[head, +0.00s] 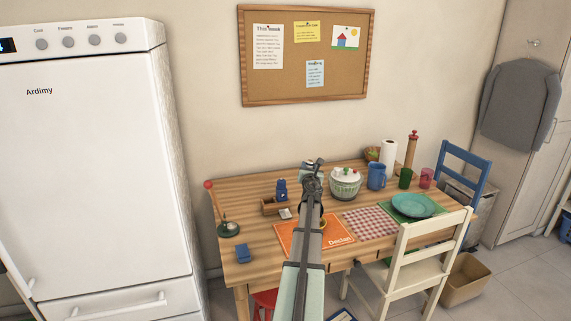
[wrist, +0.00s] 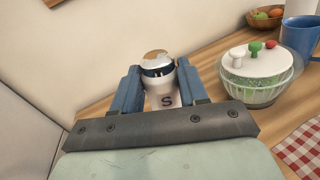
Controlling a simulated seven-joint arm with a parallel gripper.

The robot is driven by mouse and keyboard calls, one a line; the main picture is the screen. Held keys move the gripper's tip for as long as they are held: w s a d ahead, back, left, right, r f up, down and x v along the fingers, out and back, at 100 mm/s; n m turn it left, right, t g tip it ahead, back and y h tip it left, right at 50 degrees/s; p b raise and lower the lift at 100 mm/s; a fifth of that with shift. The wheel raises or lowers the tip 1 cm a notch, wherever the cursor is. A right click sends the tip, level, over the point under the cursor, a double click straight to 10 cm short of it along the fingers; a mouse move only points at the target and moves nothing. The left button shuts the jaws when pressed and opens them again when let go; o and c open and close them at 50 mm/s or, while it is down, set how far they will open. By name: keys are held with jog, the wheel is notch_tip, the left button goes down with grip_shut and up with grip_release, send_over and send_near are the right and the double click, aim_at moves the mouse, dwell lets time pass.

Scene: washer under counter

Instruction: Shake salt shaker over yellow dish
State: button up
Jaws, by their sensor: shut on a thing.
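My gripper (wrist: 160,82) is shut on the salt shaker (wrist: 163,97), a white shaker with a dark letter S, a dark band and a metal cap. One blue finger is on each side of it. In the head view my gripper (head: 312,172) is above the wooden table, and the shaker is hard to make out there. A small yellow dish (head: 323,225) seems to sit on the orange mat (head: 341,231), mostly hidden behind my arm. The wrist view does not show the dish.
A lidded bowl (head: 345,184) and a blue mug (head: 377,176) stand to the right of my gripper. A wooden caddy (head: 271,208) with a blue item is to its left. A checked cloth (head: 370,222) and a teal plate (head: 413,205) lie further right.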

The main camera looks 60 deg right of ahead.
jog(key=s+d+f+m, duration=0.1)
jog(key=s+f, duration=0.2)
jog(key=s, duration=0.5)
jog(key=s+d+f+m, duration=0.1)
jog(key=s+f, duration=0.2)
jog(key=s, duration=0.5)
jog(key=w+a+n+t+y, duration=0.5)
jog(key=w+a+t+y, duration=0.35)
jog(key=a, duration=0.35)
jog(key=f+m, duration=0.2)
jog(key=m, duration=0.2)
jog(key=f+m, duration=0.2)
jog(key=m, duration=0.2)
jog(key=f+m, duration=0.2)
jog(key=m, duration=0.2)
jog(key=shift+w+a+f, duration=0.3)
jog(key=shift+f, duration=0.05)
jog(key=shift+f+m, duration=0.25)
jog(key=shift+m, duration=1.35)
jog(key=shift+r, duration=0.1)
